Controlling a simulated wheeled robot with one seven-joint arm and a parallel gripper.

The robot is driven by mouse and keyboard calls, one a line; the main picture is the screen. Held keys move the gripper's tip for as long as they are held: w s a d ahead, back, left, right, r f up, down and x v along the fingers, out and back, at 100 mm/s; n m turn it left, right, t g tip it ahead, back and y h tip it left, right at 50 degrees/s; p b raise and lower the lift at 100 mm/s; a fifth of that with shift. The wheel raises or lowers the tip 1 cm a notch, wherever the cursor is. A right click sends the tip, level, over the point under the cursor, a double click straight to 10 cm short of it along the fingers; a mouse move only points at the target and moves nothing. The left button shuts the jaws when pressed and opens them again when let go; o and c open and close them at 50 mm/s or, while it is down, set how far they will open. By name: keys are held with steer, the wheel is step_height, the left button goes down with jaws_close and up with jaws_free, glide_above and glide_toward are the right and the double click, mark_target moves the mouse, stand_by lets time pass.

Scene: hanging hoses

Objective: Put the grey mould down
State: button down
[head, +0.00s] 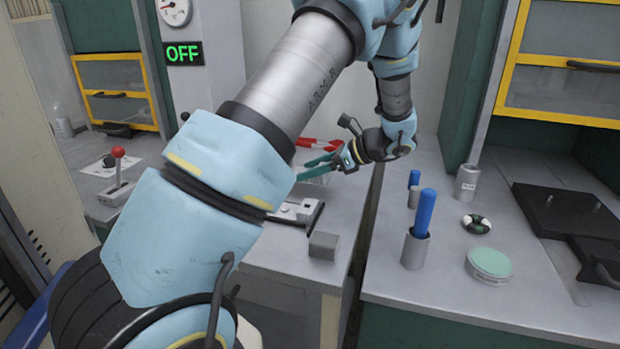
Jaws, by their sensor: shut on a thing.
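My gripper (322,165) has teal fingers and is over the left bench, near its right edge. It is shut on a pale grey thing (316,178), taken here as the grey mould. The fingers and my arm hide much of it, so its full shape and any gap to the bench cannot be told. A separate plain grey block (323,246) sits on the bench near the front right corner, apart from the gripper.
Red-handled tools (318,143) lie behind the gripper. A light-coloured device (297,210) is partly behind my arm. A red-knobbed lever (118,165) stands left. The right bench holds a blue rod in a grey cup (415,250), a green-topped round tin (489,264) and a black plate (570,212).

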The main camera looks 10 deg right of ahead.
mark_target(311, 180)
steer(key=shift+f, duration=1.4)
steer(key=shift+f, duration=0.15)
jaws_free()
steer(key=shift+s+d+r, duration=0.1)
steer(key=shift+d+r, duration=0.05)
steer(key=shift+r, duration=0.05)
steer(key=b+v, duration=0.2)
steer(key=v, duration=0.9)
steer(key=shift+s+d+r, duration=0.1)
steer(key=shift+d+r, duration=0.1)
steer(key=shift+d, duration=0.1)
